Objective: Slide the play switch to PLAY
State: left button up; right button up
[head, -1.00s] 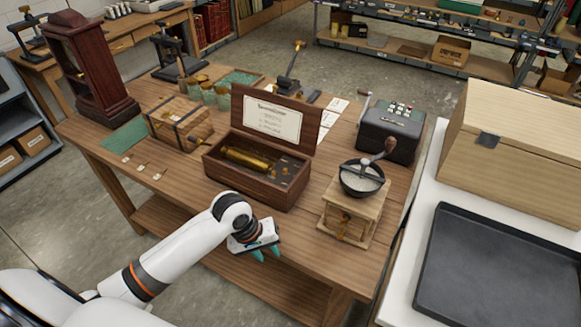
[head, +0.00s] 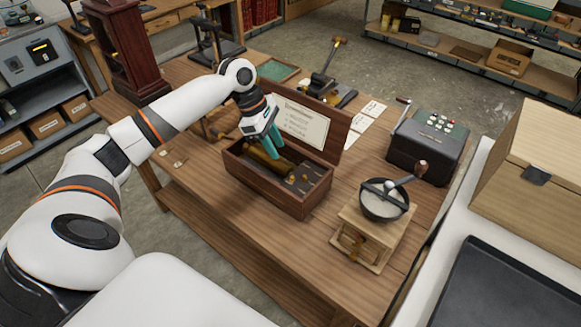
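The music box (head: 278,201) is an open wooden box on the table, with its lid raised and a white printed card (head: 299,121) inside the lid. A brass cylinder (head: 262,162) lies inside at the left. Small parts sit on a dark plate (head: 306,181) at the right of the interior; the play switch is too small to make out. My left gripper (head: 272,148) points down over the box, its teal fingers above or at the cylinder. Its fingers overlap in view, so their opening cannot be told. My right gripper is not in view.
A coffee grinder (head: 366,235) stands right of the box, and a dark keyed machine (head: 428,148) behind it. A tall dark wooden case (head: 122,50) is at the far left. The table front (head: 250,235) is clear. A black tray (head: 515,285) lies at right.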

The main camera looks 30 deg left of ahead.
aim_at(292, 176)
pick_arm(q)
jog(key=p+x, duration=0.1)
jog(key=x, duration=0.8)
jog(key=shift+d+f+p, duration=0.15)
jog(key=shift+f+p, duration=0.15)
jog(key=shift+p, duration=0.05)
jog(key=shift+w, duration=0.1)
jog(key=shift+c, duration=0.2)
grip_shut()
